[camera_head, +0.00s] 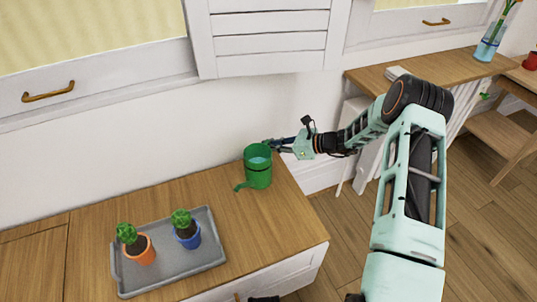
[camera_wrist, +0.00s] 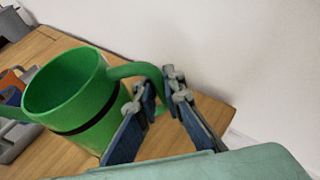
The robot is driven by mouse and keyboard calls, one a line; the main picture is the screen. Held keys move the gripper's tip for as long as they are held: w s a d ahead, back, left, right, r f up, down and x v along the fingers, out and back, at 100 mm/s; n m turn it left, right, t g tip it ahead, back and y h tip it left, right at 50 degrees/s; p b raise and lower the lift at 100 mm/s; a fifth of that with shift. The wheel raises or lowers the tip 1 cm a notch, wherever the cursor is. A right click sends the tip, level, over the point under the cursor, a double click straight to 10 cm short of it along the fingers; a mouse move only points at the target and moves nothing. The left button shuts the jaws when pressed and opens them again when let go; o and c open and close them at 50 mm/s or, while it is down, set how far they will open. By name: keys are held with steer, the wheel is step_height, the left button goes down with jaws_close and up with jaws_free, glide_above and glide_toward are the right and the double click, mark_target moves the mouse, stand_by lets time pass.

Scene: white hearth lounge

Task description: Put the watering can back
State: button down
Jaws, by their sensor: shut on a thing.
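The green watering can (camera_head: 257,172) stands upright on, or just above, the far right corner of the wooden cabinet top (camera_head: 130,212); I cannot tell if its base touches the wood. Its spout points to the lower left. In the wrist view the can (camera_wrist: 75,95) fills the left side, with a dark band around its body and its curved handle reaching to the right. My gripper (camera_head: 272,146) comes in from the right at the handle. In the wrist view my gripper (camera_wrist: 168,85) has its fingers shut around the handle's outer part.
A grey tray (camera_head: 185,267) on the cabinet top holds an orange pot (camera_head: 141,249) and a blue pot (camera_head: 187,234) with small plants. The white wall is close behind the can. At the right, a wooden shelf (camera_head: 430,72) bears a blue glass vase (camera_head: 489,45).

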steer(key=shift+w+f, duration=0.2)
steer(key=shift+f, duration=0.05)
steer(key=shift+f+b, duration=0.5)
steer(key=shift+f, duration=0.9)
steer(key=shift+f, duration=0.2)
steer(key=c, duration=2)
jaws_free()
steer(key=shift+c, duration=0.2)
steer(key=shift+r, duration=0.2)
steer(key=p+v, duration=0.2)
steer(key=v, duration=1)
steer(key=shift+f+p, duration=0.15)
steer(key=shift+p, duration=0.2)
